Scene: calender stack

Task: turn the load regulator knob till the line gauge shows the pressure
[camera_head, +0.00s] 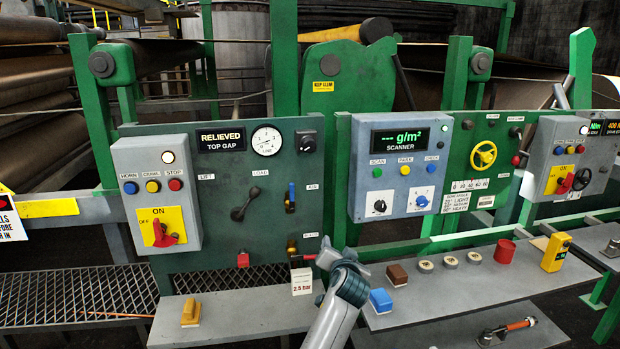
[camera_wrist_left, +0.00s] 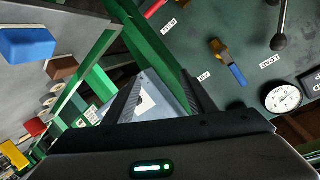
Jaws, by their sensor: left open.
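A black knob (camera_head: 307,141) sits at the upper right of the dark green panel (camera_head: 215,268); its label is too small to read. The white round line gauge (camera_head: 267,140) is left of it and also shows in the left wrist view (camera_wrist_left: 282,97); I cannot read its needle exactly. A card (camera_head: 301,284) below the panel reads 2.5 bar. A black lever (camera_head: 244,204) stands beneath the LOAD label. My left gripper (camera_head: 337,254) is open and empty, low and right of the panel, apart from the knob. Its spread fingers show in the left wrist view (camera_wrist_left: 163,85).
A blue-handled air valve (camera_head: 290,196) and a bleed valve (camera_head: 292,246) stick out of the panel. The grey scanner box (camera_head: 403,165) is to the right. A shelf (camera_head: 445,283) below holds a blue block (camera_head: 380,300), a brown block (camera_head: 397,274), a red cup (camera_head: 505,250) and discs.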

